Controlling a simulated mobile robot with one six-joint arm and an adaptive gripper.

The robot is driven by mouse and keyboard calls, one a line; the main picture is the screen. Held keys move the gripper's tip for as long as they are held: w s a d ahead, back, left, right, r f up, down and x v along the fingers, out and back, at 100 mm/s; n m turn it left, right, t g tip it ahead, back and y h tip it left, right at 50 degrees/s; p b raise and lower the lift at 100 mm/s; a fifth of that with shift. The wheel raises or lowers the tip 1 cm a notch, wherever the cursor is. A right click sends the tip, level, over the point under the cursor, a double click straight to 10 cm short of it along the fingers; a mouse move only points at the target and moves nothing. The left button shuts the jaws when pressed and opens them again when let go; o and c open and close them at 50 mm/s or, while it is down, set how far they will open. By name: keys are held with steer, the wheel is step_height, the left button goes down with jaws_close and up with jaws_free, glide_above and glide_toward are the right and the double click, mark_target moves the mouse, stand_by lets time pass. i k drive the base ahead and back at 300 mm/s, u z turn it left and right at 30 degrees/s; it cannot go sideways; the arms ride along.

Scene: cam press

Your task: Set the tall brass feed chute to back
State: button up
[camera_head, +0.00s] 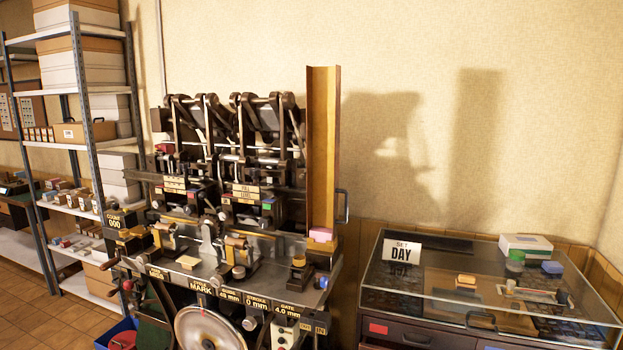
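The tall brass feed chute (322,150) stands upright at the right end of the cam press (215,200). It is an open channel with its hollow side facing forward and slightly left. A dark handle (343,206) sticks out on its right side. A pink block (320,235) sits at its foot. The chute's base is partly hidden by small parts on the press bed. My gripper is not in view.
A glass-topped display case (490,275) with a "SET DAY" card stands to the right. A metal shelf rack (85,150) with boxes stands at the left. A blue bin (117,335) sits on the floor.

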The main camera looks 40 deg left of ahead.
mark_target(323, 83)
steer(key=u, duration=0.3)
steer(key=i, duration=0.55)
steer(key=u, duration=1.05)
steer(key=i, duration=1.1)
steer(key=u, duration=0.4)
steer(key=k, duration=0.95)
steer(key=u, duration=0.15)
steer(key=i, duration=0.45)
steer(key=z, duration=0.05)
